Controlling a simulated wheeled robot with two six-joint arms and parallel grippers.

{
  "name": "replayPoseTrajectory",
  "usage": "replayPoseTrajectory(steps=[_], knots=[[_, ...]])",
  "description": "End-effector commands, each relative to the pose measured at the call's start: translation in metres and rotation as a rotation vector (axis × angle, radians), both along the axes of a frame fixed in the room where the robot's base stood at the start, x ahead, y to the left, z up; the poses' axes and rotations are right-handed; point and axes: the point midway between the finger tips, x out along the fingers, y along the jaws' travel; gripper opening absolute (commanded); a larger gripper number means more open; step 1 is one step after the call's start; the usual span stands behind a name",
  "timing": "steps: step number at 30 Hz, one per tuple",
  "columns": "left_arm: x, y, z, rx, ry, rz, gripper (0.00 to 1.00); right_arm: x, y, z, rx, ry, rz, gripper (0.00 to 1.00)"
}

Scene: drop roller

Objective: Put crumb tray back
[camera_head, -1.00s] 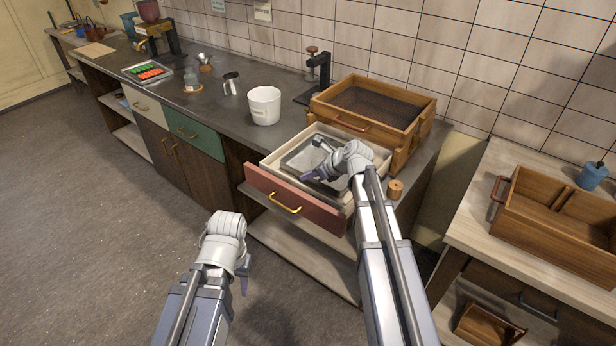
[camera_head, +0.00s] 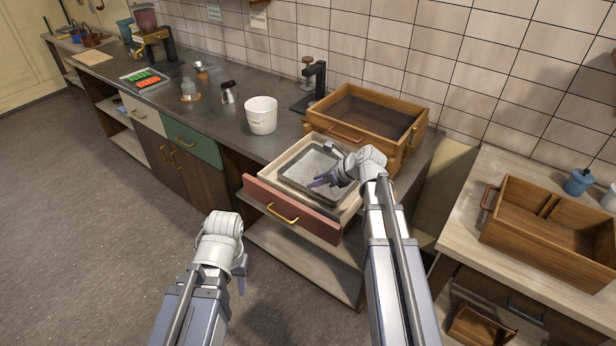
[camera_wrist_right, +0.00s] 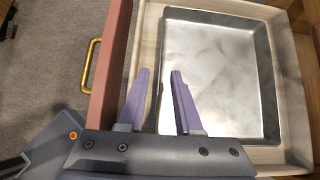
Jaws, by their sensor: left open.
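The crumb tray, a shallow grey metal tray (camera_head: 308,165), lies flat inside the pulled-out drawer (camera_head: 292,212) with a red front and brass handle. The tray fills much of the right wrist view (camera_wrist_right: 222,70). My arm hides part of the tray's right side. My left gripper (camera_head: 242,272) is open and empty, low over the floor in front of the counter.
A wooden box with a dark inside (camera_head: 366,116) stands on the counter behind the drawer. A white tub (camera_head: 261,116) and a black stand (camera_head: 316,88) are near it. Another wooden box (camera_head: 550,225) sits on the pale side table at right. The floor at left is clear.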

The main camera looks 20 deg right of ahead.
Motion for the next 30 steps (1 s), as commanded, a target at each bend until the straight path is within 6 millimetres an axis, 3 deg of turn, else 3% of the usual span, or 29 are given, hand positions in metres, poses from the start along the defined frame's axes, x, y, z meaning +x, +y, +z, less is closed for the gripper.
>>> replayPoseTrajectory(steps=[1,6,19,23,30], knots=[[0.000,0.000,0.014,0.000,0.000,0.000,0.44,-0.007,-0.004,0.014,0.001,0.000,-0.002,0.33],[0.000,0.000,0.029,0.000,0.000,0.000,0.44,-0.021,-0.015,0.029,0.001,0.000,-0.001,0.33],[0.000,0.000,0.037,0.000,0.000,0.000,0.44,-0.031,-0.018,0.035,-0.015,-0.001,0.024,0.33],[0.000,0.000,0.037,0.000,0.000,0.000,0.44,-0.047,0.015,0.025,-0.149,-0.023,0.224,0.33],[0.000,0.000,0.037,0.000,0.000,0.000,0.44,-0.114,0.104,-0.008,-0.586,-0.129,1.018,0.33]])
